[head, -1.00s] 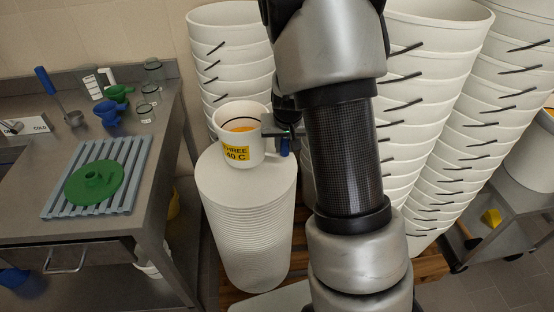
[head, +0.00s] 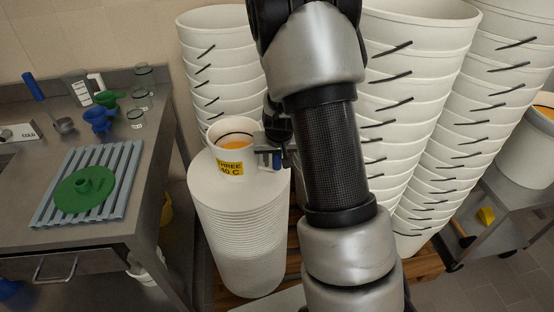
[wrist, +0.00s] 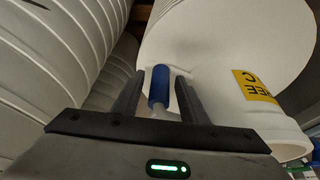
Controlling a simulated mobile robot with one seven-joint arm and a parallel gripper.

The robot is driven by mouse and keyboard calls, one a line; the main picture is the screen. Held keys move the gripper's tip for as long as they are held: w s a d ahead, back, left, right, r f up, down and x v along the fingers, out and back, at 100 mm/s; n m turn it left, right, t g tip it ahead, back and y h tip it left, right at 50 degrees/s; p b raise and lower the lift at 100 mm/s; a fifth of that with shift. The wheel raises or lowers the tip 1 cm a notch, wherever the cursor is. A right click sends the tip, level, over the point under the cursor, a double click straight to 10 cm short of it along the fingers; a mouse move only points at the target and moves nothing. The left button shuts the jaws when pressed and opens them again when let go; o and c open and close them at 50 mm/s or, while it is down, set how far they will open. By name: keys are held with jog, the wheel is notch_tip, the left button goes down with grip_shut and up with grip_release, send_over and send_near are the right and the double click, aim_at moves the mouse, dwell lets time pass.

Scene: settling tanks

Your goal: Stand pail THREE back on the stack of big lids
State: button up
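Pail THREE (head: 216,158), white with a yellow "THREE 40 C" label and orange contents, stands upright on the stack of big lids (head: 240,230), toward the back of its top. It appears to touch the top lid. My gripper (head: 278,158) is at the pail's right side. In the wrist view, my gripper (wrist: 159,78) has its fingers on either side of the pail's blue grip (wrist: 160,86), with narrow gaps showing. The pail's wall (wrist: 225,110) and the top lid (wrist: 215,35) also show there.
Tall stacks of white buckets (head: 425,70) stand behind and to the right, close to my arm. A steel bench (head: 150,185) at left holds a slatted rack (head: 52,205) with a green funnel-like disc (head: 85,190). A trolley (head: 520,190) stands at far right.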

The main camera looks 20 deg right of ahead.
jog(key=shift+s+r, duration=0.1)
jog(key=shift+r, duration=0.55)
jog(key=s+a+r+n+y+p, duration=0.1)
jog(key=s+a+r, duration=0.3)
jog(key=s+r, duration=0.6)
jog(key=s+a+r+n+y+p, duration=0.1)
jog(key=s+a+r, duration=0.4)
jog(key=r, duration=0.8)
jog(key=s+r+n+t, duration=0.1)
jog(key=s+r, duration=0.3)
jog(key=s, duration=0.8)
jog(key=shift+s+a+h, duration=0.15)
jog(key=shift+a+h, duration=0.25)
jog(key=shift+a, duration=0.05)
